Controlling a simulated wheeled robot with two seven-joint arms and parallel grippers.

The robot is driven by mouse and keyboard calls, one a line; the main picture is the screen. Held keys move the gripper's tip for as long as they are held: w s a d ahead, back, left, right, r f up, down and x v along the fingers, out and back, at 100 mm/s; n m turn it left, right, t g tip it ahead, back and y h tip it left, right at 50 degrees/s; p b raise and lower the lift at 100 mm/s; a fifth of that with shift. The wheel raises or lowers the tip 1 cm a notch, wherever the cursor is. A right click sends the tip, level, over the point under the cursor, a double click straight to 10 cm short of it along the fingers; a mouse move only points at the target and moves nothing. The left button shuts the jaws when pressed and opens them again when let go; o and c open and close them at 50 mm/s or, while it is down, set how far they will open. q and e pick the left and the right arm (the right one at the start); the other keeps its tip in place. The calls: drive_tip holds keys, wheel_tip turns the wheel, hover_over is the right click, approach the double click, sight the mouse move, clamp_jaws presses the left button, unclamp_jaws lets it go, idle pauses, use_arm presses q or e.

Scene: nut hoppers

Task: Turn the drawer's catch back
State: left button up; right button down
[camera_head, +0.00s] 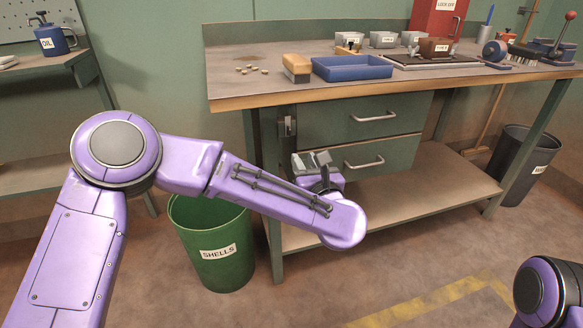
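The workbench has two green drawers, an upper drawer (345,119) and a lower drawer (398,150), each with a pale bar handle. A small dark metal catch (288,124) sits on the bench's post at the left edge of the upper drawer. Its exact turn is too small to read. My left gripper (312,161) is in front of the lower drawer's left end, below and a little right of the catch. It looks apart from the catch. Its grey fingers are seen past my forearm, and the gap between them is unclear. My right gripper is out of view.
On the bench top (225,77) are a blue tray (352,68), a brush-like block (296,67), several nuts and small hoppers. A green SHELLS bin (212,246) stands below my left forearm. A dark bin (527,165) stands at the right. The lower shelf (440,185) is bare.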

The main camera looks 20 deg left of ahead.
sight(290, 135)
use_arm(q)
drive_tip(key=shift+n, duration=0.6)
drive_tip(key=x, duration=0.3)
drive_tip(key=r+x, duration=0.1)
drive_tip(key=x, duration=0.6)
drive_tip(key=shift+w+a+r, duration=0.1)
drive_tip(key=shift+a+r, duration=0.05)
drive_tip(key=shift+a, duration=0.1)
clamp_jaws()
